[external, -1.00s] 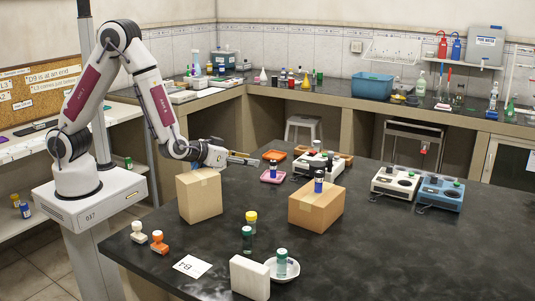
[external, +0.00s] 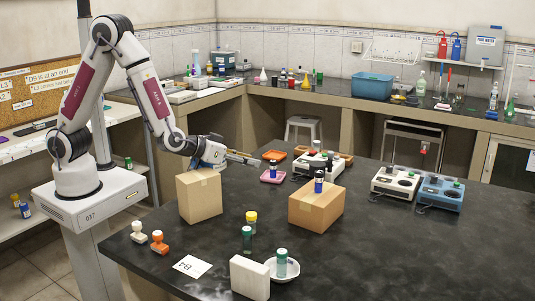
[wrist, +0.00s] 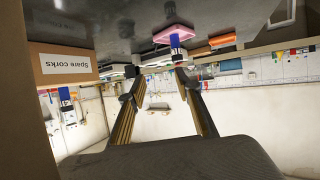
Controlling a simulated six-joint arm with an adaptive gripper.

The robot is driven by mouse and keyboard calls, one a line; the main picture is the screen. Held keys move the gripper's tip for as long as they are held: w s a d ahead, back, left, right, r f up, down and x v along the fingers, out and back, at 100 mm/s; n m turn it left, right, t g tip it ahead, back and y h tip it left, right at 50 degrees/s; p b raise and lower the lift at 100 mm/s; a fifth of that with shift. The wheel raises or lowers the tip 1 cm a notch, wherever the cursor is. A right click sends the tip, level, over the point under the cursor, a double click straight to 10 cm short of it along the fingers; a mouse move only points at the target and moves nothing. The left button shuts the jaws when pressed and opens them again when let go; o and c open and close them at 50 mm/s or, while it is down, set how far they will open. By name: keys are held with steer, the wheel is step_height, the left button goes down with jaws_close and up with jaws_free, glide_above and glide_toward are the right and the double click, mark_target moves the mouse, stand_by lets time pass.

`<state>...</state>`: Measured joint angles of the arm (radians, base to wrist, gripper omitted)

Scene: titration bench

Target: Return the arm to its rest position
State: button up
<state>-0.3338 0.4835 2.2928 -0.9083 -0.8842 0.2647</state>
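My arm (external: 150,85) is bent, its forearm sloping down to the right from the raised elbow. My gripper (external: 259,159) points right, roughly level, above and behind the tall cardboard box (external: 199,196) at the bench's left side. In the wrist view the picture is upside down, and the two fingers of my gripper (wrist: 160,77) stand apart with nothing between them. Beyond the fingertips is a blue-labelled vial (wrist: 175,41) on a pink tray (wrist: 160,36). The same vial (external: 273,168) and pink tray (external: 272,178) show in the external view.
Instruments (external: 396,182) stand at the back right. The right front bench is clear.

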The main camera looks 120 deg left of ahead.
steer(key=w+d+r+m+t+h, duration=0.2)
steer(key=d+r, duration=0.1)
steer(key=d, duration=0.3)
steer(key=w+d+r+m+t+h, duration=0.1)
steer(key=w+d+r+h, duration=0.1)
steer(key=d+r+h, duration=0.3)
steer(key=s+d+r+m+h, duration=0.1)
steer(key=s+d+r+m, duration=0.1)
steer(key=d, duration=0.5)
steer(key=s+d+r+m+h, duration=0.2)
steer(key=d, duration=0.5)
steer(key=s+d+r+m+g+h, duration=0.1)
steer(key=s+d+r+m+h, duration=0.2)
steer(key=s+d, duration=0.65)
steer(key=s+a+f+m+g+y, duration=0.1)
steer(key=s+m+g, duration=0.1)
steer(key=s, duration=1.3)
steer(key=shift+m+g+y, duration=0.3)
steer(key=shift+m+g, duration=0.1)
